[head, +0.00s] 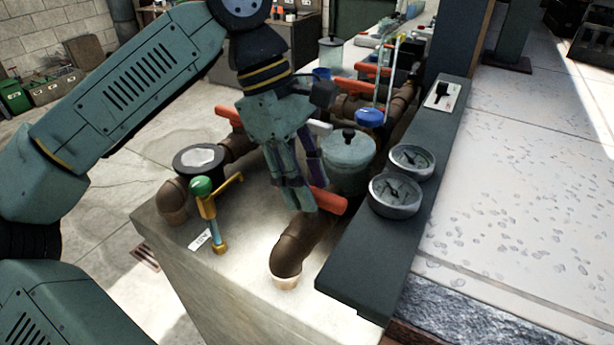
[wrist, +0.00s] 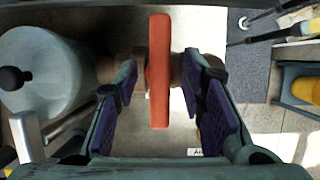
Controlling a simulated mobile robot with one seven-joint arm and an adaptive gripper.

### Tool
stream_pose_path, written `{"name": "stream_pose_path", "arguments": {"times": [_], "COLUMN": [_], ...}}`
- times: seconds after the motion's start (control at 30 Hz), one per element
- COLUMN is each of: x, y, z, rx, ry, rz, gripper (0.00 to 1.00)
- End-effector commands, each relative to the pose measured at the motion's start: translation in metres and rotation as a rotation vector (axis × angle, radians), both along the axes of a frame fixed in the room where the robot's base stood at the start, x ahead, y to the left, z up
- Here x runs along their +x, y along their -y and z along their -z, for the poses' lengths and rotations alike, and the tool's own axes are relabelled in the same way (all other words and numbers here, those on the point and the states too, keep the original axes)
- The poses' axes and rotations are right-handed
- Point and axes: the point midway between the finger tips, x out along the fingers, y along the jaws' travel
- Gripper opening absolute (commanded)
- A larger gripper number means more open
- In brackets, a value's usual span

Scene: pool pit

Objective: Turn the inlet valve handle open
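A red valve handle (head: 328,201) shows on the brown pipe in the head view, partly hidden behind my gripper (head: 300,197). In the wrist view the orange-red handle (wrist: 159,70) stands upright in the picture between the two purple-padded fingers of my gripper (wrist: 163,78). The fingers are open, with a gap on both sides of the handle. I cannot tell how close the fingertips are to it in depth. A second red handle (head: 228,117) shows farther left in the head view. A small white label (head: 200,240) lies on the concrete block; its print is hard to read.
A grey-green lidded pot (head: 348,160) stands close beside my gripper, also in the wrist view (wrist: 42,72). A yellow tap with a green knob (head: 206,210) stands at the left. Two gauges (head: 396,194) sit on the dark ledge (head: 372,262) at right.

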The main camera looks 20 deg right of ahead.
Motion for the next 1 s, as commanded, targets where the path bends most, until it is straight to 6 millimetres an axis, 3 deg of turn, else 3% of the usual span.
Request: {"name": "stream_pose_path", "arguments": {"times": [0.1,0.67,1.0], "x": [0.0000,0.0001,0.0002], "y": [0.0000,0.0000,0.0000], "z": [-0.0001,-0.0005,-0.0001], "rx": [0.000,0.000,-0.001], "ry": [0.000,0.000,0.001], "rz": [0.000,0.000,-0.010], "gripper": [0.37,0.00,0.00]}}
